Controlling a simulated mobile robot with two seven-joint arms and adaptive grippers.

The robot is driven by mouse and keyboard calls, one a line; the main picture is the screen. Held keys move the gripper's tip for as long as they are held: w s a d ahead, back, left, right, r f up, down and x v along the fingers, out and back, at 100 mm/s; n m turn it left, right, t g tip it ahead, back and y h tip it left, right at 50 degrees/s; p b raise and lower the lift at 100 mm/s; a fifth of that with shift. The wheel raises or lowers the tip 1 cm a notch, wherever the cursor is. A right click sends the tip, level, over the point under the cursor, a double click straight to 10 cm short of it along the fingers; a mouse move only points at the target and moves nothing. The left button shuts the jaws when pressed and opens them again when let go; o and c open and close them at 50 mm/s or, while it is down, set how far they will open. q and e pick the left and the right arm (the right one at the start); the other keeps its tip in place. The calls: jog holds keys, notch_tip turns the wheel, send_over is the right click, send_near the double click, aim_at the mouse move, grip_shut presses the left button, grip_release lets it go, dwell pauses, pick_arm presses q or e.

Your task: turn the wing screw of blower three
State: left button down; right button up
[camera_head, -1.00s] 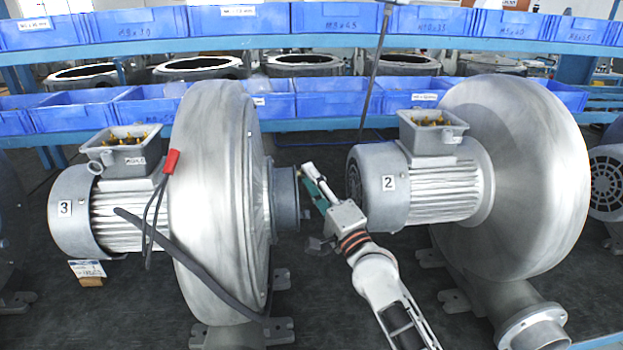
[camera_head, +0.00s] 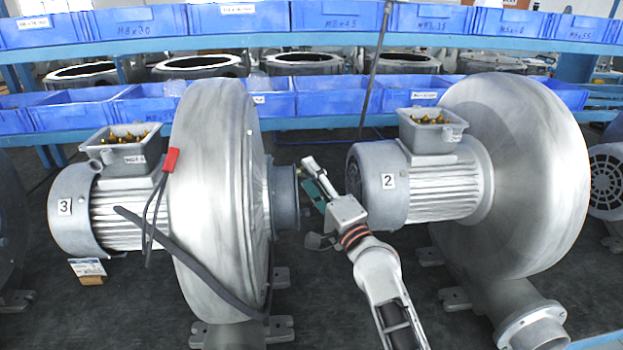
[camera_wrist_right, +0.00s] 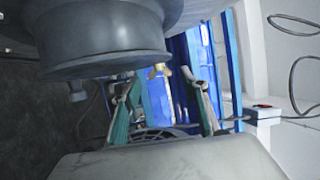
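Blower three (camera_head: 215,190), with the "3" label on its motor, stands on the left of the head view. Its round grey inlet collar (camera_head: 286,198) faces my right gripper (camera_head: 308,182), which is just to its right. In the wrist view the collar (camera_wrist_right: 105,40) fills the upper left. The fingers are apart, with nothing visible held. The screw cannot be made out in the head view. My left gripper is not in view.
Blower two (camera_head: 515,175) stands close on the right, its motor end (camera_head: 370,187) near my right gripper. A red-handled tool with dark cables (camera_head: 171,161) hangs on blower three. Blue bins (camera_head: 320,97) line the shelves behind. Dark bench shows between the blowers.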

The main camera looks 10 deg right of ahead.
jog(key=v, duration=1.2)
